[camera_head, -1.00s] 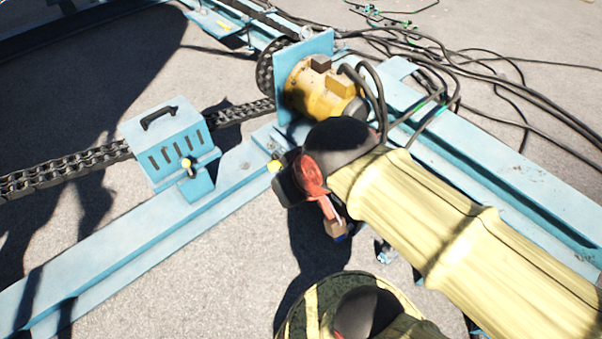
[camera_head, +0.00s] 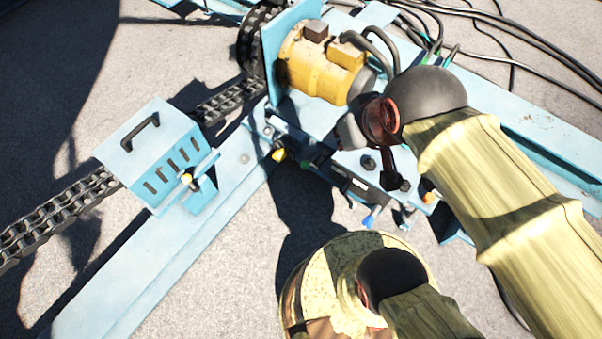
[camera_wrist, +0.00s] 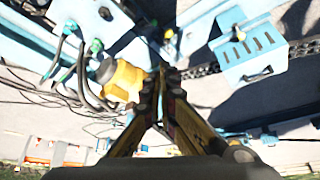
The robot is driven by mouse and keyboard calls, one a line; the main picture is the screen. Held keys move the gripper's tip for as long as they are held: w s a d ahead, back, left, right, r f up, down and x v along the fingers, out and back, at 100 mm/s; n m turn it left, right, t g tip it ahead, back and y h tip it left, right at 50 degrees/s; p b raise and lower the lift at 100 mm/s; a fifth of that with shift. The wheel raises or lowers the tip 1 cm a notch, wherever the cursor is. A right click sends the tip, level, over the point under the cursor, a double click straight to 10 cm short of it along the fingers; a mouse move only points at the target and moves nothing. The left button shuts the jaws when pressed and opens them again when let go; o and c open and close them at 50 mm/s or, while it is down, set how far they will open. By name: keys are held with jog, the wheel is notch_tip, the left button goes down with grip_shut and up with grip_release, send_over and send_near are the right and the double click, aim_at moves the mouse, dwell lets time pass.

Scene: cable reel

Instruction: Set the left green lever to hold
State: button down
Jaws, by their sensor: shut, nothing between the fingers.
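My gripper (camera_wrist: 163,75) is shut and empty in the wrist view, its two fingertips together in the middle of the picture. In the head view my wrist hangs over the blue frame, right of the dark control block (camera_head: 345,180); the fingers cannot be made out clearly there. The block carries small levers: one with a yellow end (camera_head: 278,155) at its left and one with a blue end (camera_head: 371,217) at its right. A small green spot (camera_head: 310,161) shows between them, but I cannot tell whether it is the left green lever or how it is set.
A yellow motor (camera_head: 318,62) stands behind the block, also seen in the wrist view (camera_wrist: 121,81). Black cables (camera_head: 500,35) lie at upper right. Bare ground lies at lower left.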

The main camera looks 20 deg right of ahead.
jog(key=shift+w, duration=0.1)
jog(key=w+f+n+g+h+b, duration=0.1)
jog(key=w+f+n+g+h, duration=0.2)
jog(key=w+f, duration=0.45)
jog(key=w+f+n+g+h+b, duration=0.1)
jog(key=w+f+n+g+h, duration=0.2)
jog(key=w, duration=0.8)
jog(key=w+a+f+n+t+h, duration=0.1)
jog(key=w+a+f+n+h, duration=0.2)
jog(key=f, duration=0.8)
jog(key=w+a+f+n+h+b, duration=0.1)
jog(key=w+a+f+n+h, duration=0.3)
jog(key=f, duration=0.7)
jog(key=w+a+f+n+t, duration=0.1)
jog(key=w+f+n, duration=0.3)
jog(key=f, duration=0.7)
jog(key=s+f+n+t, duration=0.3)
jog(key=f, duration=0.8)
jog(key=s+a+f+n+t+b, duration=0.1)
jog(key=s+f+n+t, duration=0.2)
jog(key=f, duration=0.8)
jog(key=s+f+n+t+b, duration=0.1)
jog(key=s+f+n+t, duration=0.2)
jog(key=f, duration=0.8)
jog(key=shift+s+a+f+n+t, duration=0.15)
jog(key=shift+s+f+n+t, duration=0.25)
jog(key=shift+n+t, duration=0.8)
